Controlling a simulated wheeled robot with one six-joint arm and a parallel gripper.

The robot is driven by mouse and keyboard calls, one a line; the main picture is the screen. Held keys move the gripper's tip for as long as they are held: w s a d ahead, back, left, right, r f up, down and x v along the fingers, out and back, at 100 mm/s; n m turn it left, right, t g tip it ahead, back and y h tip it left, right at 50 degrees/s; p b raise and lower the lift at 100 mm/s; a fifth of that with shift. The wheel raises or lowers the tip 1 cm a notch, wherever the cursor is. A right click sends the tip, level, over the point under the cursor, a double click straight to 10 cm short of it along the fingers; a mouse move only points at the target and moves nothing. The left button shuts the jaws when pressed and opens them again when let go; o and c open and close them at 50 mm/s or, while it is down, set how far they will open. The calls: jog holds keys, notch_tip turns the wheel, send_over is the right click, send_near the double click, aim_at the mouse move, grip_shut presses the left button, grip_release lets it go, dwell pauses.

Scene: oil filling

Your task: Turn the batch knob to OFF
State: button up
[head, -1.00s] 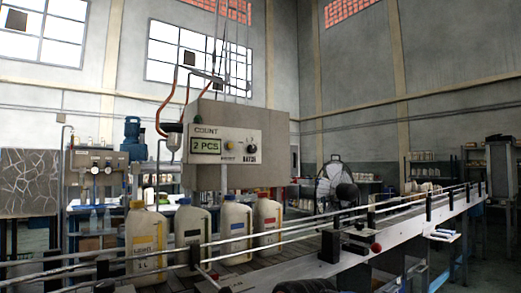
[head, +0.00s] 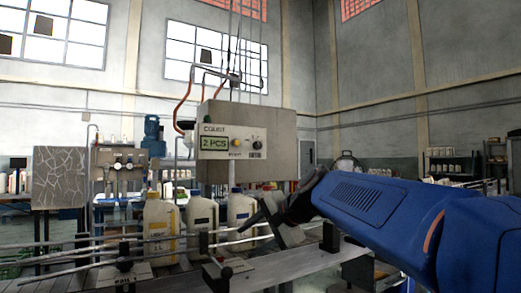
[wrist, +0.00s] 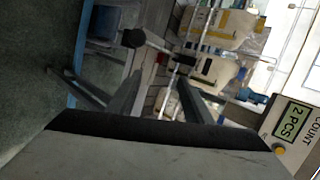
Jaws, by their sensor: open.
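The batch knob (head: 257,143) is a small black knob at the right of the control box's pale front panel (head: 230,130) in the head view. Its pointer is too small to read. Left of it are a yellow button (head: 236,143) and a green display (head: 214,144) reading 2 PCS. My gripper (head: 262,222) is open and empty, below the box and apart from the knob. In the wrist view its two fingers are spread (wrist: 158,94). The display (wrist: 293,122) and yellow button (wrist: 279,150) show at the right edge there; the knob is out of that view.
Several oil bottles (head: 160,226) stand on the conveyor under the box, behind metal guide rails (head: 90,252). My gripper is close above the rails and hides part of the bottle row. The space directly before the panel is clear.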

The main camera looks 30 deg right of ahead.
jog(key=w+d+r+m+t, duration=0.25)
jog(key=w+d+r, duration=0.2)
jog(key=r, duration=0.25)
jog(key=w+d+r+m+t, duration=0.1)
jog(key=w+d+r+m, duration=0.3)
jog(key=r, duration=0.3)
jog(key=m+t, duration=0.4)
jog(key=m, duration=0.2)
send_near(259, 145)
jog(key=shift+n+h, duration=0.35)
jog(key=shift+h, duration=0.05)
jog(key=w, duration=0.2)
jog(key=w+a, duration=0.1)
jog(key=w, duration=0.5)
jog(key=shift+a+r, duration=0.1)
jog(key=shift+a, duration=0.25)
jog(key=c, duration=1.1)
